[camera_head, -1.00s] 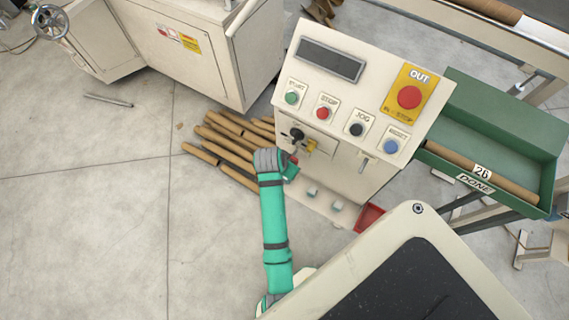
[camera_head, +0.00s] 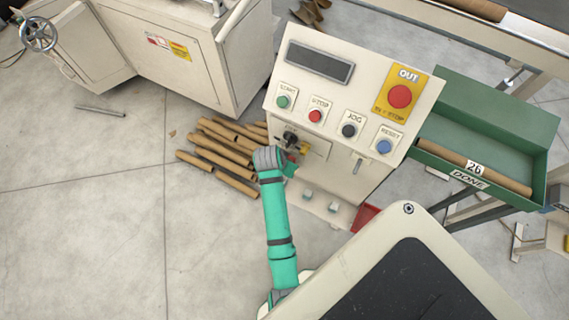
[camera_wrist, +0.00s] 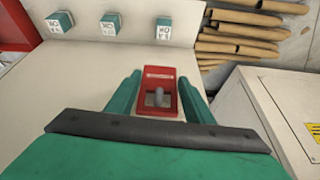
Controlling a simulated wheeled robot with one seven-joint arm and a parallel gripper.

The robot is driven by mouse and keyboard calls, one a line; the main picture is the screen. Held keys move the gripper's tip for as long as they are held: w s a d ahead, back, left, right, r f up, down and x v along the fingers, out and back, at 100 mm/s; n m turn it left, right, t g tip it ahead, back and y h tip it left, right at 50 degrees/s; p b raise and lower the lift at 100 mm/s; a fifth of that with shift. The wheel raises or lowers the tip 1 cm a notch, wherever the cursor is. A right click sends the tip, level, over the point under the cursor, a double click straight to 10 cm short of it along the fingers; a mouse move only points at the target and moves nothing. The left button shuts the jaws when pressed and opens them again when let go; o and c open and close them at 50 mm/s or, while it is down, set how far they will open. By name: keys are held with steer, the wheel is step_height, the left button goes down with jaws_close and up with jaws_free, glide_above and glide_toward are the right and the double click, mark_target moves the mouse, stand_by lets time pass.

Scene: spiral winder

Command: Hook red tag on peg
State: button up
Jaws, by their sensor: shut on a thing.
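The red tag (camera_wrist: 158,78) is between my gripper's two green fingers in the wrist view, with a pale label strip and a square opening. My gripper (camera_wrist: 157,92) is shut on it. A grey stub (camera_wrist: 158,98) shows within the opening; I cannot tell whether it passes through the tag.
A black knob (camera_head: 290,138) with a yellow piece (camera_head: 304,147) is just above my gripper. Labelled cubes (camera_wrist: 108,25) are at the console's foot. Brown tubes (camera_head: 220,155) lie left of it. A red bin (camera_head: 366,216) and green tray (camera_head: 480,130) are to the right.

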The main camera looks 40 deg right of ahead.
stand_by(0.3)
steer(key=o, duration=1.7)
steer(key=v, duration=1)
steer(key=shift+s+a+r, duration=0.1)
steer(key=shift+a+r, duration=0.05)
steer(key=shift+r, duration=0.2)
